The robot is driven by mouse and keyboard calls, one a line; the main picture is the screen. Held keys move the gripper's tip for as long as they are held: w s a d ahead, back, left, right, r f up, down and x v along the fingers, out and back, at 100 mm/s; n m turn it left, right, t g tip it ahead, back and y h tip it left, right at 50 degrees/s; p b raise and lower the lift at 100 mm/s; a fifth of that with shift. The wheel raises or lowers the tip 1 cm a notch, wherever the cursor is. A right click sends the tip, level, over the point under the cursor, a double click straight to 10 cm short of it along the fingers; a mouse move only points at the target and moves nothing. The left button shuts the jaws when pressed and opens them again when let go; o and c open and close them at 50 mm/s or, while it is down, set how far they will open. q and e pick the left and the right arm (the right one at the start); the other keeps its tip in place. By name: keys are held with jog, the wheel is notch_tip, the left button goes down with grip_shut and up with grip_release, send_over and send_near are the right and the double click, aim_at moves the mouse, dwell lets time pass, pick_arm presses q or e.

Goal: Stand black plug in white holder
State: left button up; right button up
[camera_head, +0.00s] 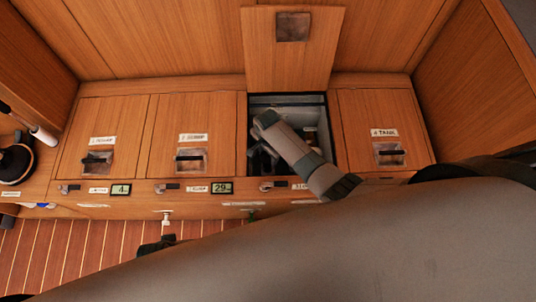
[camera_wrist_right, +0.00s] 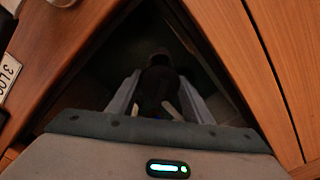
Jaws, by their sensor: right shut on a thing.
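My right arm reaches down into the open third locker (camera_head: 288,101). My right gripper (camera_head: 262,156) is inside it, low and partly hidden by its own wrist. In the right wrist view my right gripper (camera_wrist_right: 158,100) has its two pale fingers on either side of a dark, rounded thing, which looks like the black plug (camera_wrist_right: 158,84). It is shut on this thing; the dark surroundings hide its lower end. I cannot make out the white holder for certain.
The third locker's lid (camera_head: 290,60) stands raised against the back wall. The closed lids on the left (camera_head: 100,125), centre-left (camera_head: 193,125) and right (camera_head: 383,120) have recessed latches. The locker's walls are close around my gripper. A black round object (camera_head: 15,163) is at far left.

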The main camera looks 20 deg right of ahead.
jog(key=shift+p, duration=0.6)
dwell(1.1)
jog(key=shift+f+b, duration=1.75)
jog(key=shift+f, duration=0.75)
dwell(0.5)
jog(key=shift+r+p, duration=0.45)
jog(key=shift+p, duration=0.2)
jog(key=shift+p, duration=0.45)
dwell(1.3)
jog(key=shift+f+b, duration=0.3)
jog(key=shift+f, duration=0.05)
dwell(0.5)
